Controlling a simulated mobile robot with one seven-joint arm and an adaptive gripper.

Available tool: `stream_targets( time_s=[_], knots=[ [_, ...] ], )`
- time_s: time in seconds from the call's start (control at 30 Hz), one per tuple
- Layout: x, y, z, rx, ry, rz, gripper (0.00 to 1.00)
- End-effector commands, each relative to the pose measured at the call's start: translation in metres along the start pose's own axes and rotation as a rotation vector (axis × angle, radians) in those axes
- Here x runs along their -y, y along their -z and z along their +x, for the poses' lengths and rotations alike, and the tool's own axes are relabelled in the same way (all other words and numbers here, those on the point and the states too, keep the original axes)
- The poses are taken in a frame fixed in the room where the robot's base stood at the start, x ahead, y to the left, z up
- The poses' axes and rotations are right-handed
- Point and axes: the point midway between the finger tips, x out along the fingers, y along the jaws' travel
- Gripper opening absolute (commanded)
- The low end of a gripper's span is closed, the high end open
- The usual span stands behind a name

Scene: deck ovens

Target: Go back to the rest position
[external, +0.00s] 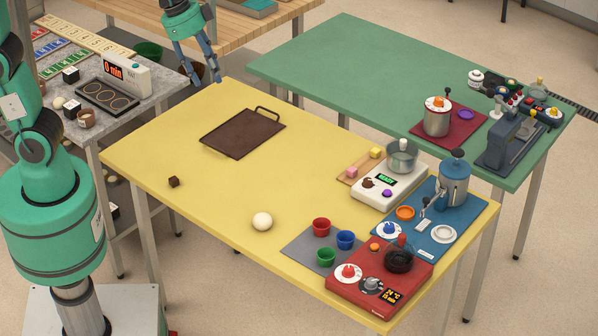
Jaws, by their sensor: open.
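My gripper (202,70) is at the top of the external view, pointing down near the far left corner of the yellow table (190,200). Its fingers are apart, and I see nothing held between them. The fingertips appear close to the gap between the yellow table and the grey counter (165,88); their exact height cannot be told. The upper part of the arm is cut off by the frame edge.
A green table (340,60) stands behind.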

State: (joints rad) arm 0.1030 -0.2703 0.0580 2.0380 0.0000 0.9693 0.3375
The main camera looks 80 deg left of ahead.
Motion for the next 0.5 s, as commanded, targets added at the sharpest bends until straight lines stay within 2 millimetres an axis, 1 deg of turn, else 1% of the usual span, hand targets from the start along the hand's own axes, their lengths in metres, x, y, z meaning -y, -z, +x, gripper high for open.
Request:
stream_targets(
  time_s=[0.03,0.2,0.5],
  knots=[
    [-0.002,-0.014,-0.005,-0.009,0.005,-0.023,0.45],
    [-0.007,-0.058,-0.017,-0.034,0.020,-0.107,0.45],
    [-0.023,-0.135,-0.024,-0.080,0.044,-0.256,0.45]
  ],
)
